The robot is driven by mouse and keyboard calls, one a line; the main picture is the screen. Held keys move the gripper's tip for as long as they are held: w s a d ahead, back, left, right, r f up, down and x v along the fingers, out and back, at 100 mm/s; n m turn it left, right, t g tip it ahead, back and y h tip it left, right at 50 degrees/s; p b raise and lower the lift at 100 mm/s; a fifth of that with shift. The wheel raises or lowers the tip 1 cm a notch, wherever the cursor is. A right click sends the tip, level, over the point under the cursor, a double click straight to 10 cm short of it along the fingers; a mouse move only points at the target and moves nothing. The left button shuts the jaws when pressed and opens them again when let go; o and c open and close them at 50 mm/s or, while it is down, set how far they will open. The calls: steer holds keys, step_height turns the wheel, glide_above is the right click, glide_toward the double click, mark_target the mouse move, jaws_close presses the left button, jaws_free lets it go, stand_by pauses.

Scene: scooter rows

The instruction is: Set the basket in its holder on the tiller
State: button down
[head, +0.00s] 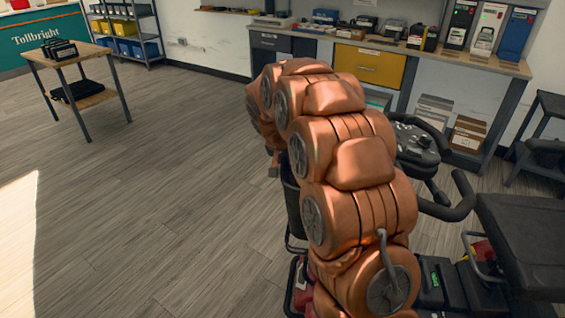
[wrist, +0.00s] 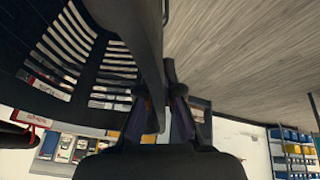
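The black slatted basket (wrist: 75,60) fills the upper left of the wrist view. My gripper (wrist: 163,118) has its two dark fingers on either side of a black bar of the basket and appears closed on it. In the head view my copper arm hides the gripper and most of the basket; a dark edge that looks like the basket (head: 291,205) shows left of the arm. The scooter's tiller (head: 415,140), with its black console and looped handlebars, stands just right of the arm. The holder is hidden behind the arm.
The scooter's black seat (head: 525,235) is at the lower right. A workbench (head: 480,60) with boxes and devices runs along the back wall. A small wooden table (head: 75,60) and a shelf with bins (head: 125,30) stand at upper left. The left floor is clear.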

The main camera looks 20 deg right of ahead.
mark_target(288, 175)
steer(key=shift+d+f, duration=0.1)
steer(key=shift+f, duration=0.15)
steer(key=shift+s+f+b, duration=0.2)
steer(key=shift+f+b, duration=1.15)
steer(key=shift+f, duration=0.5)
steer(key=c, duration=1.2)
jaws_free()
steer(key=shift+f, duration=0.1)
steer(key=shift+c, duration=0.2)
